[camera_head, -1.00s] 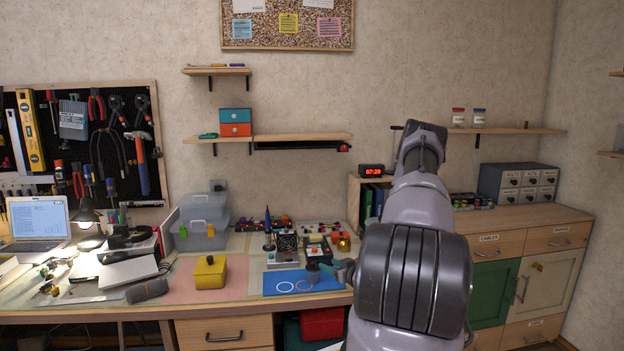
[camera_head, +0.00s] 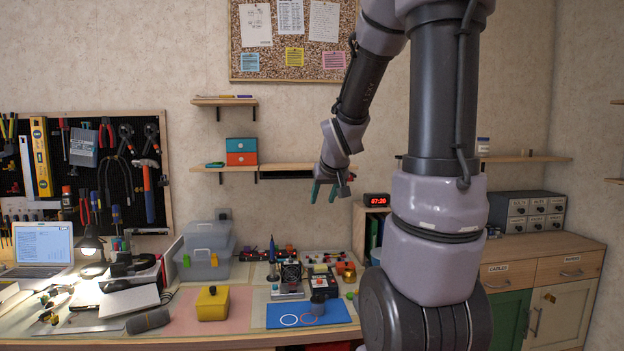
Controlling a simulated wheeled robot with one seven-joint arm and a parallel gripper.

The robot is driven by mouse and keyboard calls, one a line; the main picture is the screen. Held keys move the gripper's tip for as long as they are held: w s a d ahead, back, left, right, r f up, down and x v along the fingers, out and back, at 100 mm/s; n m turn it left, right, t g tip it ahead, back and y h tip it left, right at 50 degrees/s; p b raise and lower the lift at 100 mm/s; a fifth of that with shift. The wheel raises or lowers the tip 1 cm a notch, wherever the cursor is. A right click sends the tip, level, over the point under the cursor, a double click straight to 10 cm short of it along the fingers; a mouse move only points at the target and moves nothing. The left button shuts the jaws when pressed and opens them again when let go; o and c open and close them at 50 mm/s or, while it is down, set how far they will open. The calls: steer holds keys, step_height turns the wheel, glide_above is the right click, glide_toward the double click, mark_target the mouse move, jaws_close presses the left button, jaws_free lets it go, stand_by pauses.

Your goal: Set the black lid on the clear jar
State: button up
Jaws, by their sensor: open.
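My gripper (camera_head: 328,190), with teal fingers, is open and empty. It points down in front of the wall at the right end of the middle shelf, well above the bench. I cannot pick out a separate black lid. My arm hides part of the right side.
A yellow box (camera_head: 212,304) and stacked clear bins (camera_head: 206,255) stand left of the mat. Electronics (camera_head: 290,275) crowd behind it. The middle shelf (camera_head: 285,167) is close to my gripper.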

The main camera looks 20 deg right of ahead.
steer(key=s+a+r+y, duration=0.1)
steer(key=s+a+r, duration=0.1)
steer(key=s+a, duration=0.2)
steer(key=s+a+r+m+g+y, duration=0.1)
steer(key=s+a+r, duration=0.2)
steer(key=s, duration=0.6)
steer(key=s+a+r+m+y, duration=0.1)
steer(key=s+a+r, duration=0.2)
steer(key=s+a, duration=0.2)
steer(key=shift+s+r+g+y, duration=0.3)
steer(key=shift+s+y, duration=0.1)
steer(key=shift+s, duration=0.55)
